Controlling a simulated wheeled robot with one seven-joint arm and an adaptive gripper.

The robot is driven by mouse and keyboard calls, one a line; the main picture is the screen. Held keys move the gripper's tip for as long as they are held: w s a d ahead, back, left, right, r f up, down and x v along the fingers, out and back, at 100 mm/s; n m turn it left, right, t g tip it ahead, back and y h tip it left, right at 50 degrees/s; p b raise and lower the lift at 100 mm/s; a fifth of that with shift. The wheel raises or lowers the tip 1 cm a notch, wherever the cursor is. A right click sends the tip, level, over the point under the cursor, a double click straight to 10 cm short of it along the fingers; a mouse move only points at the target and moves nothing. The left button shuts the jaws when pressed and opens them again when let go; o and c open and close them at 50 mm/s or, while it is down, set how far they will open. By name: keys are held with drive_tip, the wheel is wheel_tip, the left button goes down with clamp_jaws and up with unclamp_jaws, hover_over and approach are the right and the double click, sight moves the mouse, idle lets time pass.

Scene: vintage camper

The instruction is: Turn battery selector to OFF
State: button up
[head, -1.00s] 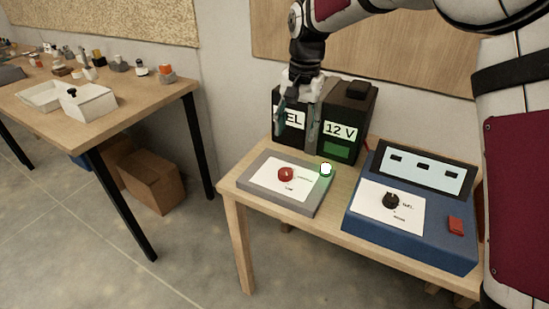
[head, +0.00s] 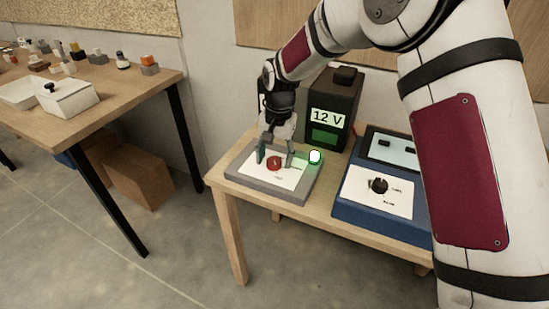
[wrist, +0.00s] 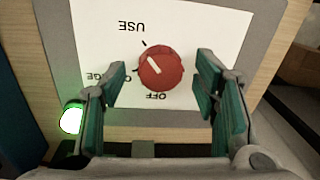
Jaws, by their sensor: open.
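The battery selector is a red round knob (head: 274,163) on a white label plate (head: 252,170), set on a grey box (head: 262,188). In the wrist view the knob (wrist: 160,68) has a white pointer line slanting to the upper left, away from the upside-down OFF label (wrist: 155,97) below it. The upside-down USE label (wrist: 126,27) is at upper left; a partly hidden label ending in GE is at left. My gripper (wrist: 160,78) is open, its teal fingers on either side of the knob with gaps. In the head view my gripper (head: 274,155) is low over the box.
A lit green lamp (head: 314,157) is at the box's right corner. A black 12 V battery unit (head: 338,98) stands behind. A blue panel (head: 352,214) with a black knob (head: 379,186) is at right. A cluttered table (head: 120,100) is at left.

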drive_tip(key=shift+f, duration=0.25)
drive_tip(key=c, duration=1.2)
drive_tip(key=shift+o, duration=0.2)
